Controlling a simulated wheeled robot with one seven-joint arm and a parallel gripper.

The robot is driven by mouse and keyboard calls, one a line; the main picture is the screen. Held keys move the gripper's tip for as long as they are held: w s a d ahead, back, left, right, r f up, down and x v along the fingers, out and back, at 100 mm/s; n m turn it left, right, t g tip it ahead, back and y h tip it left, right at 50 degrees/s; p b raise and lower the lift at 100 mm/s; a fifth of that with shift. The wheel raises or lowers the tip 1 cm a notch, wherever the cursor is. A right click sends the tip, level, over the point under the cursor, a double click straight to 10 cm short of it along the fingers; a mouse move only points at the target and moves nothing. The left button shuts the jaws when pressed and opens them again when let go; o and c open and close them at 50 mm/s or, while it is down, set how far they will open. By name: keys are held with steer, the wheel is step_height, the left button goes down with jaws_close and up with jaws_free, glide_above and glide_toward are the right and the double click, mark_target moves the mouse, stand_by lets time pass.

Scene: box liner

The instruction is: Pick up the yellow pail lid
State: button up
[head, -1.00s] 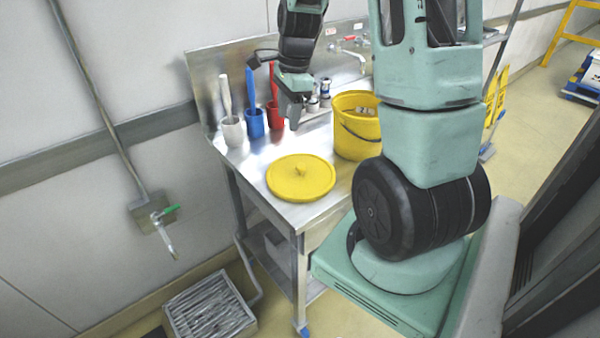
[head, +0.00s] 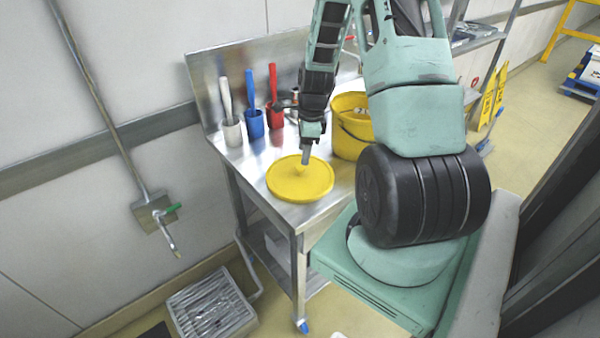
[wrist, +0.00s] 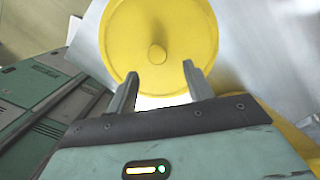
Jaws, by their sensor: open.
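The yellow pail lid (head: 300,182) lies flat on the front part of the steel table, with a small knob at its centre. My gripper (head: 305,160) is just above the lid, near the knob, pointing down. In the wrist view the lid (wrist: 160,25) is ahead of my open gripper (wrist: 160,80), and the knob (wrist: 157,54) lies between the lines of the two fingers, beyond their tips. Nothing is between the fingers. The yellow pail (head: 350,138) stands on the table right behind the lid, partly hidden by my arm.
White (head: 231,131), blue (head: 253,124) and red (head: 274,115) cups with brushes stand along the table's (head: 250,165) backsplash. A grated floor drain (head: 212,305) lies below.

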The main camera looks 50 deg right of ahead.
mark_target(300, 166)
steer(key=shift+w+a+f+p, duration=0.15)
steer(key=shift+f+p, duration=0.25)
steer(key=shift+f, duration=0.5)
steer(key=shift+w+a+f+p, duration=0.1)
steer(key=shift+a+f+p, duration=0.2)
steer(key=shift+f, duration=0.6)
steer(key=shift+w+a+f+p, duration=0.1)
steer(key=shift+f+p, duration=0.35)
steer(key=shift+f, duration=0.45)
jaws_close()
steer(key=shift+r, duration=0.15)
